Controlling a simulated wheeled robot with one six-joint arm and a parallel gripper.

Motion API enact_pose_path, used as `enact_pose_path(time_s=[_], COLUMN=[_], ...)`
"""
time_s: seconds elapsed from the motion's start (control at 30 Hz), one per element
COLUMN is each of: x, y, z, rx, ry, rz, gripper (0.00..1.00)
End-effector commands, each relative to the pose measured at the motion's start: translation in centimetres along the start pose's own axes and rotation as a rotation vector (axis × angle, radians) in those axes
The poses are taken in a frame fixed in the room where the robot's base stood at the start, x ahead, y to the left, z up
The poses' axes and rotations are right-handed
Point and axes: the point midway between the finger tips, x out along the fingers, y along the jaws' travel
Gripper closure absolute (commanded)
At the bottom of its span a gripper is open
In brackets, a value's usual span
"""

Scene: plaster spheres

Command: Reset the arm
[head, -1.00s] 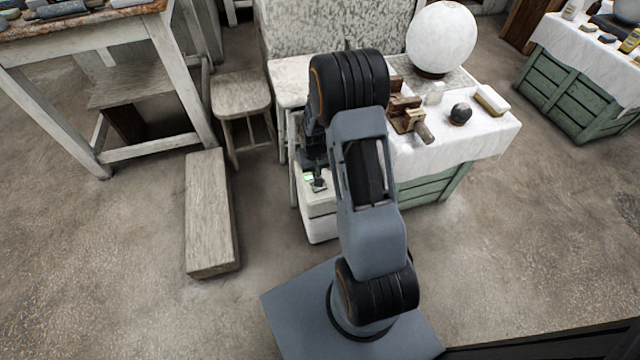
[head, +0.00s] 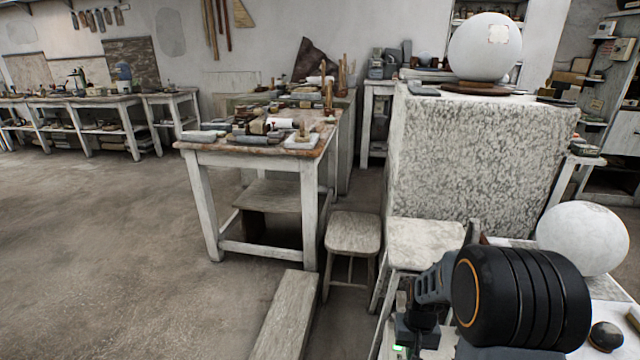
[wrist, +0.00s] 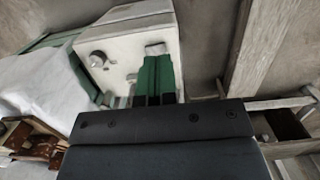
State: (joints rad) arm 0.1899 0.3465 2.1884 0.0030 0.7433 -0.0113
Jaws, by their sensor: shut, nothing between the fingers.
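My gripper (wrist: 157,78) shows in the wrist view with its two green fingers side by side, shut and empty. They point toward a white box with a round knob (wrist: 98,58); I cannot tell how far apart they are.
A plaster sphere (head: 583,238) and a dark ball (head: 605,336) are on the right. Another sphere (head: 485,47) tops a speckled block (head: 470,160). A white stool (head: 425,243), wooden stool (head: 352,233), long block (head: 284,318) and cluttered table (head: 235,155) stand nearby. Floor is open left.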

Motion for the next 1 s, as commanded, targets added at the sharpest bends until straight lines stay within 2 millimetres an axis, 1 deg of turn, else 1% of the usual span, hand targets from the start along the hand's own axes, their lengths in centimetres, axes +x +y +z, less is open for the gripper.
enact_pose_path(time_s=[0.03,0.07,0.1,0.17,0.2,0.27,0.3,0.37,0.4,0.5,0.6,0.7,0.8,1.0], x=[-5.5,-7.6,-10.4,-14.5,-17.1,-20.6,-22.8,-25.9,-27.8,-31.7,-34.6,-36.5,-37.3,-37.3], y=[-0.6,-0.9,-1.3,-1.9,-2.2,-2.7,-3.0,-3.4,-3.7,-4.2,-4.6,-4.8,-5.0,-5.1], z=[1.7,2.6,3.9,5.9,7.1,8.9,10.0,11.5,12.3,13.8,14.7,15.1,15.3,15.2], rx=[-0.015,-0.023,-0.034,-0.052,-0.064,-0.083,-0.095,-0.113,-0.125,-0.151,-0.17,-0.183,-0.19,-0.193], ry=[0.026,0.037,0.054,0.086,0.111,0.149,0.177,0.221,0.253,0.33,0.393,0.436,0.452,0.451], rz=[0.002,0.003,0.004,0.005,0.005,0.005,0.004,0.002,0.0,-0.006,-0.011,-0.016,-0.018,-0.018], gripper=[1.0,1.0,1.0,1.0,1.0,1.0,1.0,1.0,1.0,1.0,1.0,1.0,1.0,1.0])
